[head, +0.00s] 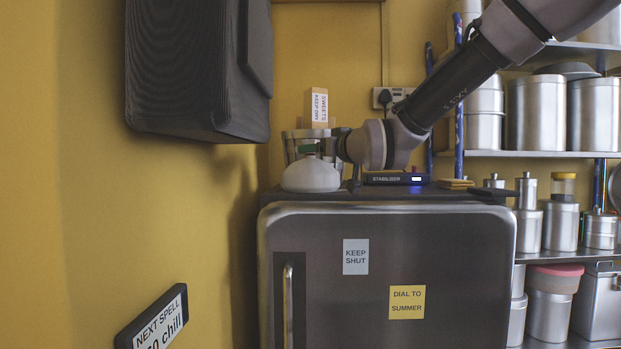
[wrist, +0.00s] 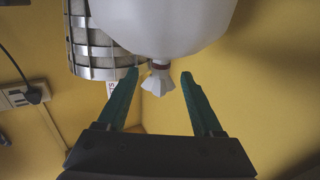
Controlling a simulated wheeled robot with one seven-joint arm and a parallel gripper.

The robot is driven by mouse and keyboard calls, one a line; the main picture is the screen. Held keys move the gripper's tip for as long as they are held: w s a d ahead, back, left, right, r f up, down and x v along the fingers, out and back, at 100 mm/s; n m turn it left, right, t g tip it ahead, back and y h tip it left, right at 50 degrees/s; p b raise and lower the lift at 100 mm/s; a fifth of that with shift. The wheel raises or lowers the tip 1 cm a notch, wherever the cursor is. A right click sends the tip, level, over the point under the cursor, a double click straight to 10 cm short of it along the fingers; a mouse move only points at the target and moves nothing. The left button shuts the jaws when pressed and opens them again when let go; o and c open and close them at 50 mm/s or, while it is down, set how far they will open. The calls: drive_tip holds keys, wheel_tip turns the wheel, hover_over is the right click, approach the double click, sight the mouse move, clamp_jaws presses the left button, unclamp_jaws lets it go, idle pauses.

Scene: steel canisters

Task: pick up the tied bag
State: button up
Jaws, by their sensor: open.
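The tied bag (head: 310,176) is white and rounded, and sits on top of the steel fridge at its left end. In the wrist view the bag (wrist: 165,25) fills the top middle, with a red tie and a ruffled neck (wrist: 158,80) pointing down the picture. My gripper (wrist: 160,75) is open, its two green fingers on either side of the neck with gaps showing on both sides. In the head view my gripper (head: 312,150) is just above the bag, coming in from the right; its far finger is hard to make out.
A banded metal container (wrist: 95,45) stands close behind the bag, with a "SWEETS KEEP" box (head: 318,108) above it. A stabiliser unit (head: 397,179) lies right on the fridge top (head: 450,195). A dark wall-mounted box (head: 195,70) hangs upper left. Shelves of canisters (head: 540,110) stand right.

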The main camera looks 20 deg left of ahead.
drive_tip(key=x, duration=0.3)
drive_tip(key=shift+w+a, duration=0.15)
drive_tip(key=shift+c, duration=0.3)
clamp_jaws()
drive_tip(key=shift+r, duration=0.2)
idle(0.8)
